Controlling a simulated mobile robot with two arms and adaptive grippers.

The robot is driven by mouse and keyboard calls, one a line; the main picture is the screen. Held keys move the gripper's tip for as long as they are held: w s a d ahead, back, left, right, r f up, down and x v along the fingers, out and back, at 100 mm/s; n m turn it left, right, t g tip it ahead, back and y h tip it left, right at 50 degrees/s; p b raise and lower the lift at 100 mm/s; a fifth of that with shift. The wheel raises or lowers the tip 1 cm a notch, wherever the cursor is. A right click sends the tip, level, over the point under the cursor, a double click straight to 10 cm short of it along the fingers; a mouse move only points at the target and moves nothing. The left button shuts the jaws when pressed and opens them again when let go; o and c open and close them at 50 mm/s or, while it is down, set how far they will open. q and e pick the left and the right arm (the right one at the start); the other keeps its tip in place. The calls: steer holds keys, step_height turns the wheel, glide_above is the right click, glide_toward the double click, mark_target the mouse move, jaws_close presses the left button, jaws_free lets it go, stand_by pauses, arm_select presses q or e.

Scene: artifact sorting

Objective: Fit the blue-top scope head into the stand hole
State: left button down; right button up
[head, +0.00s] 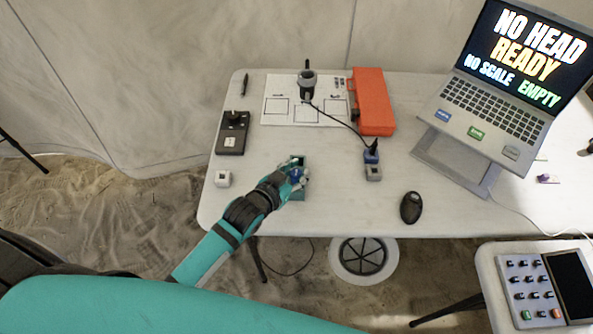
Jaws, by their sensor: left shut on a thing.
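My left gripper (293,172) is at the front left part of the white table, shut on a small blue thing (297,176), which appears to be the blue-top scope head. The fingers cover most of it. It is over or in a small teal block or tray (303,190); I cannot tell if they touch. A black upright holder with a ring-like top (307,85), which looks like the stand, is on the printed sheet farther back. Its hole is not clear. My right gripper is not in view.
A cable runs from near the black holder to a grey device with a blue part (373,170). An orange case (373,101), a dark boxy device (233,133), a white cube (222,179), a black mouse (411,207) and a laptop (495,105) surround the clear table middle.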

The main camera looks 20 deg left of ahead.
arm_select(q)
steer(key=c, duration=1.1)
jaws_free()
steer(key=shift+r, duration=0.1)
steer(key=v, duration=1.2)
steer(key=shift+a, duration=0.1)
